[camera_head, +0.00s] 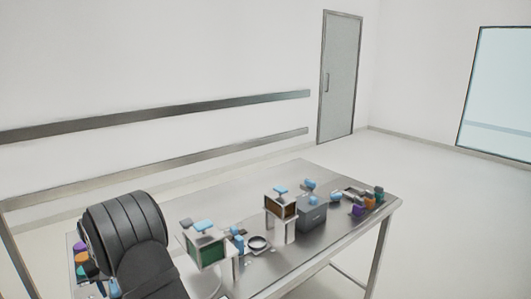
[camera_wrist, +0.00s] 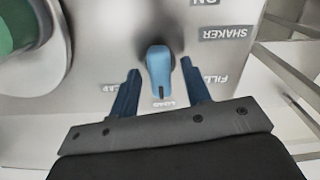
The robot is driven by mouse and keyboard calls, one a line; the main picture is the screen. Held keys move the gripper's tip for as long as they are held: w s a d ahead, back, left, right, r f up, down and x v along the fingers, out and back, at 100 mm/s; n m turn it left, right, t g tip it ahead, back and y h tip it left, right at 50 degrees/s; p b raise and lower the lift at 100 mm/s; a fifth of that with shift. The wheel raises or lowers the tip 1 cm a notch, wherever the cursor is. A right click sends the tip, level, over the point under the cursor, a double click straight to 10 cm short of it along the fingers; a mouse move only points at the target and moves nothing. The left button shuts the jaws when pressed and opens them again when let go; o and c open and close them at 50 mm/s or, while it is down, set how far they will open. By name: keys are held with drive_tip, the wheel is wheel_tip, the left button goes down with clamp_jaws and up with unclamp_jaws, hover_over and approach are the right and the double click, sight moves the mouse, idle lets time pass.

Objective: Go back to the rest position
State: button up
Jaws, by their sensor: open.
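My gripper (camera_wrist: 160,70) shows in the wrist view with its two dark blue fingers spread apart. A blue rotary handle (camera_wrist: 160,66) on a metal panel (camera_wrist: 105,40) lies between the fingertips in the picture, with a visible gap on each side. The handle's narrow end points at an upside-down label that seems to read LOAD. In the head view my black arm (camera_head: 128,232) is at the lower left, and it hides my gripper there.
In the wrist view a green round thing (camera_wrist: 18,25) is at upper left and metal rails (camera_wrist: 290,75) are at right.

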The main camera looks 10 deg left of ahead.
drive_tip(key=n, duration=0.6)
drive_tip(key=shift+n, duration=0.3)
idle(0.6)
drive_tip(key=s+d+r+m+t+y, duration=0.2)
drive_tip(key=d+r+m, duration=0.15)
drive_tip(key=r, duration=0.45)
drive_tip(key=s+d+r+m+t+y, duration=0.1)
drive_tip(key=s+d+r+m, duration=0.2)
drive_tip(key=r, duration=0.5)
drive_tip(key=shift+m, duration=0.75)
drive_tip(key=x, duration=0.6)
drive_tip(key=a+x, duration=0.1)
drive_tip(key=x, duration=1)
drive_tip(key=shift+w+a+f, duration=0.15)
drive_tip(key=shift+a, duration=0.25)
